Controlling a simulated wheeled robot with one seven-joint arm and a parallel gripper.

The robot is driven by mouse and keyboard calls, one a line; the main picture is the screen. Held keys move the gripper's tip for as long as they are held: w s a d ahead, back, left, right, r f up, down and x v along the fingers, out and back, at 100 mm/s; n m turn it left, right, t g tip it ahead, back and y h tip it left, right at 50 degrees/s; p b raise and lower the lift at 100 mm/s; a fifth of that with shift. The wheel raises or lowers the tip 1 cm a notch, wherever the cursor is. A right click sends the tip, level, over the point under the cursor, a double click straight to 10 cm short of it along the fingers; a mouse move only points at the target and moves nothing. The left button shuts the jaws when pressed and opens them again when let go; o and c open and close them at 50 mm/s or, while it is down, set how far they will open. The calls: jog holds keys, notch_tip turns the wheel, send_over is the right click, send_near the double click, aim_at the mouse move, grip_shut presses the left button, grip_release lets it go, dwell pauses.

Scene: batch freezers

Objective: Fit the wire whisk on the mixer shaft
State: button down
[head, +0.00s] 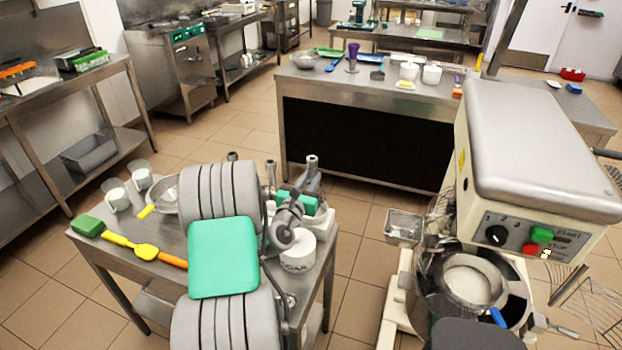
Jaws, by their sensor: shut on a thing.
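The mixer (535,150) stands at the right, with a grey head and a control panel of dial, green START and red STOP. Its metal bowl (470,290) is below the head. The shaft is hidden under the head. My gripper (288,218) is over the small table at the centre, partly hidden by my arm. It is shut on what seems to be the wire whisk (312,172), whose metal hub points up. Its lower part is hidden. The whisk is well left of the mixer and apart from it.
The small steel table (150,265) carries a sugar canister (298,256), cups, a bowl, brushes and other metal hubs. Wire grids (592,300) stand at the mixer's right. A long steel bench (380,92) is behind. Tiled floor lies between table and mixer.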

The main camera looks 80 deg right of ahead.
jog(key=shift+f+b, duration=0.9)
jog(key=shift+f, duration=0.35)
jog(key=shift+f+b, duration=0.55)
jog(key=shift+f, duration=0.25)
jog(key=c, duration=1.2)
grip_release()
jog(key=shift+a, duration=0.1)
